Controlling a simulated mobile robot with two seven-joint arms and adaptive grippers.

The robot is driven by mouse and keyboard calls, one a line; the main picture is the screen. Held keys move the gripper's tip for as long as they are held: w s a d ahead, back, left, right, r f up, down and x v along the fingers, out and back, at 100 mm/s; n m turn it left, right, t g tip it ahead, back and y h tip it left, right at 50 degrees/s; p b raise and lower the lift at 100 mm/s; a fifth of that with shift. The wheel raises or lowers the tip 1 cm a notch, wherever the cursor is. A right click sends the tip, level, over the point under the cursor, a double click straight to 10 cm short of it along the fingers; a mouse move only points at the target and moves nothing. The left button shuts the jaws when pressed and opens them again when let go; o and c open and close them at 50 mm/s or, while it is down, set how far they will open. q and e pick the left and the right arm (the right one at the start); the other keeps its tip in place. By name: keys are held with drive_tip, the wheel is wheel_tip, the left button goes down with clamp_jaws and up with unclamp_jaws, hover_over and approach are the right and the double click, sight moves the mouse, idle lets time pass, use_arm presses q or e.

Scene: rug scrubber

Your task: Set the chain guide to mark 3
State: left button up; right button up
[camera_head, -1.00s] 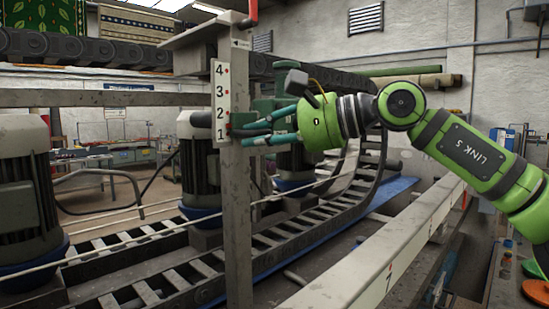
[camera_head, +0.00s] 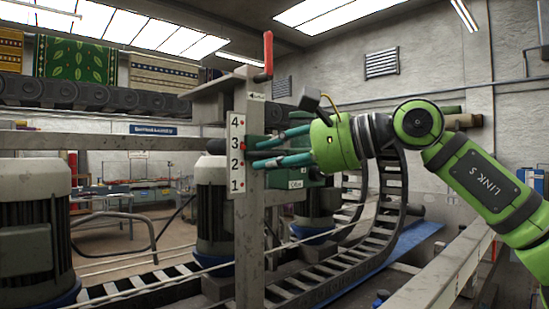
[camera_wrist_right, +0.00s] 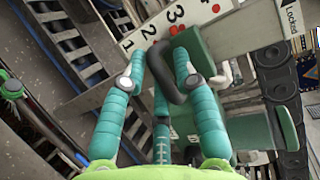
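The scale plate (camera_head: 237,155) on the grey post carries marks 1 to 4 with red dots. The chain guide shows a green block (camera_wrist_right: 195,48) and a dark curved handle (camera_wrist_right: 166,75) in the right wrist view. My left gripper is not in view.
A red lever (camera_head: 268,53) stands upright atop the post (camera_head: 250,230). A green box (camera_head: 291,181) sits below the right gripper. Motors (camera_head: 30,215) and a chain track (camera_head: 340,262) stand around the post.

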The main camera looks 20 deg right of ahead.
drive_tip(key=v, duration=1.2)
drive_tip(key=shift+d, duration=0.1)
